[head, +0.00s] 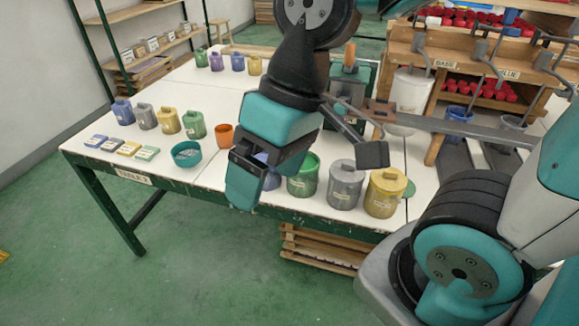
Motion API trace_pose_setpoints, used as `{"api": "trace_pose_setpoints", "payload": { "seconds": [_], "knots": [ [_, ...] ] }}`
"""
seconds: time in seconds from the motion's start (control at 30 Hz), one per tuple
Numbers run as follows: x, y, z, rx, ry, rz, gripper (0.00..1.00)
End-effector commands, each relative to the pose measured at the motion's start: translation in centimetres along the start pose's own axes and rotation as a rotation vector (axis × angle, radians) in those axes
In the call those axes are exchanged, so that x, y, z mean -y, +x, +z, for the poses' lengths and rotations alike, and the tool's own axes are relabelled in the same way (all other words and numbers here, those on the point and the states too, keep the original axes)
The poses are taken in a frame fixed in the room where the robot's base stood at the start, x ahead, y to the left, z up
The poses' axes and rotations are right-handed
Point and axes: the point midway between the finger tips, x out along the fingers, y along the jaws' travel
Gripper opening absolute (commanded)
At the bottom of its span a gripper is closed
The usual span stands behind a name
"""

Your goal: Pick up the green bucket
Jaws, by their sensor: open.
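A green bucket (303,177) stands upright in the front row near the table's front edge, between a blue bucket and a grey bucket. A second green bucket (195,125) stands further left, at the end of another row. A smaller green one (201,58) stands at the back. My gripper (254,190) is open and hangs at the front edge, to the left of the front green bucket. It partly hides the blue bucket (268,172). I see no bucket held, and the exact gap between the fingers is hard to see.
A grey bucket (345,185) and a yellow bucket (384,192) stand right of the front green bucket. A teal bowl (187,153) and an orange cup (225,134) are left of my gripper. A wooden pallet (322,249) lies below the table.

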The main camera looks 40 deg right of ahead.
Motion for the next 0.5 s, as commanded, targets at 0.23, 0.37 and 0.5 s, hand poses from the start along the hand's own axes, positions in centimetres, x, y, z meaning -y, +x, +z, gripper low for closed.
{"api": "trace_pose_setpoints", "payload": {
  "seconds": [0.23,0.37,0.5],
  "knots": [
    [-11.1,0.1,-6.2,-0.068,1.019,0.088,1.00],
    [-18.4,0.1,-7.7,-0.136,1.618,0.119,1.00],
    [-25.1,0.1,-7.7,-0.210,2.129,0.131,1.00]
  ]
}}
